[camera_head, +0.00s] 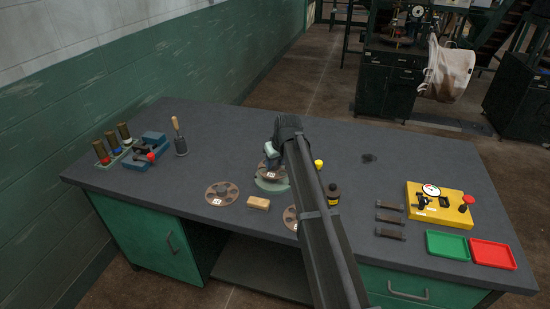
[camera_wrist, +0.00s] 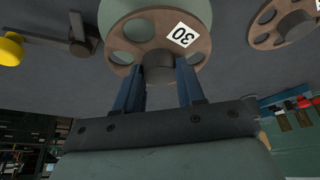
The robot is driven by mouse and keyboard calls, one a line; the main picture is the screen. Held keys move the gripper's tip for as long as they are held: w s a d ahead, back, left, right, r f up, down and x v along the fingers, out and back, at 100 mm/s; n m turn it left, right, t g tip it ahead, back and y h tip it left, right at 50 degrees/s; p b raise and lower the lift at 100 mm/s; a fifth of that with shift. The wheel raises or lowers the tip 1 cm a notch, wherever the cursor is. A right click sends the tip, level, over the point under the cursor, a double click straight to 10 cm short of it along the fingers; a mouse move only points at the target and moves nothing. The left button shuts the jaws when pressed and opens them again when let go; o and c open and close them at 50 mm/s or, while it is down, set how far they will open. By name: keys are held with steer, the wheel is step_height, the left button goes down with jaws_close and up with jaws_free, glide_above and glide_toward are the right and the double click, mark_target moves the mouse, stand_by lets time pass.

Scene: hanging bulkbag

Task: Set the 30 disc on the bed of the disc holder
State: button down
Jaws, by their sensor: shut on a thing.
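The brown 30 disc (camera_wrist: 125,57) has round holes, a white label reading 30 and a dark centre hub. My gripper (camera_wrist: 160,75) is shut on that hub, one blue finger on each side. Behind the disc is the pale green round bed of the disc holder (camera_wrist: 195,45). In the head view the disc (camera_head: 266,176) is over the green bed (camera_head: 272,187), partly hidden by my arm. I cannot tell whether the disc touches the bed or is a little above it.
A third disc (camera_head: 290,218) is partly behind my arm. A yellow knob (camera_head: 318,164) and a black-yellow container (camera_head: 333,192) stand right of the bed.

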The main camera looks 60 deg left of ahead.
mark_target(277, 165)
steer(key=shift+f, duration=1.8)
steer(key=c, duration=0.6)
jaws_free()
steer(key=shift+r, duration=0.1)
steer(key=shift+r, duration=3.4)
